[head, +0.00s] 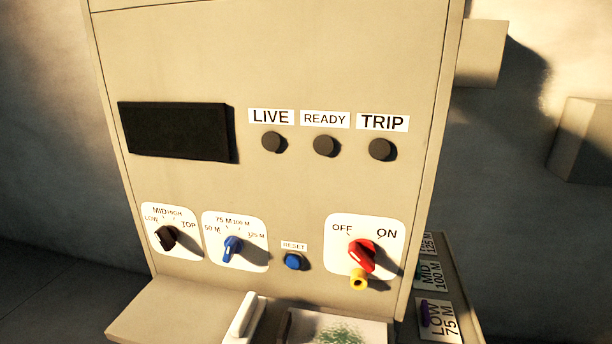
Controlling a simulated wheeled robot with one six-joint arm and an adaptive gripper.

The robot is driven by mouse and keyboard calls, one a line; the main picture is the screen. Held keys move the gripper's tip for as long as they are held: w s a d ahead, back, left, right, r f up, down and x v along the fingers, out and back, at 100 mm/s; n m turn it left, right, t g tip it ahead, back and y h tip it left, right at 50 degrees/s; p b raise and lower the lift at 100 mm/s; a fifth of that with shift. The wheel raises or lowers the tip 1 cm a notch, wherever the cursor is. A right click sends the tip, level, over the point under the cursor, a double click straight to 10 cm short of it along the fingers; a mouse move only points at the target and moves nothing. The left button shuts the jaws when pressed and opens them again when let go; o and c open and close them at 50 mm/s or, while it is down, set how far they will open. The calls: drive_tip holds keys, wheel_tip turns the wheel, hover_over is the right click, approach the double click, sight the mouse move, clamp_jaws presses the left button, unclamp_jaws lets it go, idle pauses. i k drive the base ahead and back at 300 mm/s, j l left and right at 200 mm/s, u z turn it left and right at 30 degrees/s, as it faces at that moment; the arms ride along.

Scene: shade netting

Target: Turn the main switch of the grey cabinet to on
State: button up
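The cabinet (330,50) fills the middle of the head view and looks beige-grey in warm light. Its main switch is a red rotary knob (362,256) on a white plate (394,228) at the lower right of the front. The plate reads OFF at upper left and ON at upper right. The knob seems tilted toward the OFF side, but its exact pointing is hard to tell. A small yellow piece with a dark hole (358,282) sits just below the knob, seemingly touching it. My gripper is not in view.
Left of the switch are a blue reset button (293,261), a blue selector (232,249) and a black selector (166,238). Dark LIVE (272,142), READY (324,146) and TRIP (380,149) lamps are above. A shelf (160,310) juts out below; labelled plates (437,318) stand at right.

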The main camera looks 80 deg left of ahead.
sight(362, 251)
drive_tip(key=u, duration=2)
drive_tip(key=k+l+z, duration=0.1)
drive_tip(key=l, duration=0.25)
drive_tip(key=l+z, duration=0.15)
drive_tip(key=l, duration=0.2)
